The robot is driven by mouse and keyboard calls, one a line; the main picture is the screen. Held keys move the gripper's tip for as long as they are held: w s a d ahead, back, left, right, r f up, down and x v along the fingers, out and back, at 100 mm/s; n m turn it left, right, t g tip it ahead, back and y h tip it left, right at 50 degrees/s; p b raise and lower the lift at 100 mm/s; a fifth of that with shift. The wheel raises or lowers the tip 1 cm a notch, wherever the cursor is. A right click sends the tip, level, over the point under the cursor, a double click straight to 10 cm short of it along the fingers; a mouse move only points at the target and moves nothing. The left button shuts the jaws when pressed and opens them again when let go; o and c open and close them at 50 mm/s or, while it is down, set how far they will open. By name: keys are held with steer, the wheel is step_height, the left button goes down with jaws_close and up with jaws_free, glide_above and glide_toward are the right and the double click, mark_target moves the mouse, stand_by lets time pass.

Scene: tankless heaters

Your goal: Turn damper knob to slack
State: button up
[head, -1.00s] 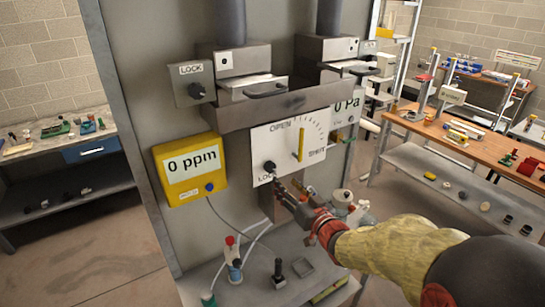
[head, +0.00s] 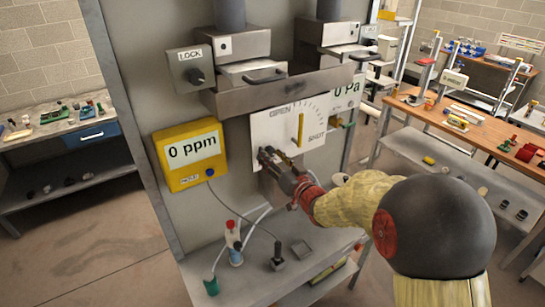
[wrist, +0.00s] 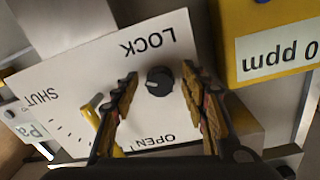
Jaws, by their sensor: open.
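The white damper panel (head: 270,125) carries a scale marked OPEN and SHUT and a yellow lever (head: 300,130). A small round black knob (wrist: 159,81) sits on this panel beside the word LOCK in the wrist view, where lettering appears upside down. A small pale mark shows on the knob's left side. My gripper (wrist: 160,72) is open, with one finger on each side of the knob and visible gaps between. In the head view my gripper (head: 268,156) is at the panel's lower left and covers the knob area. No word "slack" is readable.
A yellow meter (head: 188,155) reading 0 ppm hangs left of the panel. A grey box with another LOCK knob (head: 195,76) is above it. A metal ledge (head: 280,90) juts out over the panel. A shelf (head: 245,285) with small fittings and cables lies below.

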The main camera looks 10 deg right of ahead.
steer(key=shift+c, duration=0.5)
jaws_close()
steer(key=shift+n+b, duration=0.3)
steer(key=shift+b, duration=0.15)
steer(key=n+b, duration=0.3)
steer(key=b, duration=0.1)
steer(key=n+b, duration=0.3)
steer(key=b, duration=0.2)
steer(key=n+b, duration=0.2)
steer(key=b, duration=0.2)
steer(key=shift+d+f+n, duration=0.15)
steer(key=shift+f+n, duration=0.15)
steer(key=shift+n, duration=0.1)
steer(key=n+b, duration=0.6)
steer(key=b, duration=0.1)
steer(key=shift+d+r+n+y+b, duration=0.1)
steer(key=shift+n+y+b, duration=0.2)
steer(key=shift+y+b, duration=0.1)
steer(key=n+b, duration=0.2)
steer(key=shift+n, duration=0.4)
steer(key=shift+r+n+y+b, duration=0.2)
steer(key=shift+n+y+b, duration=0.1)
steer(key=shift+n+b, duration=1.5)
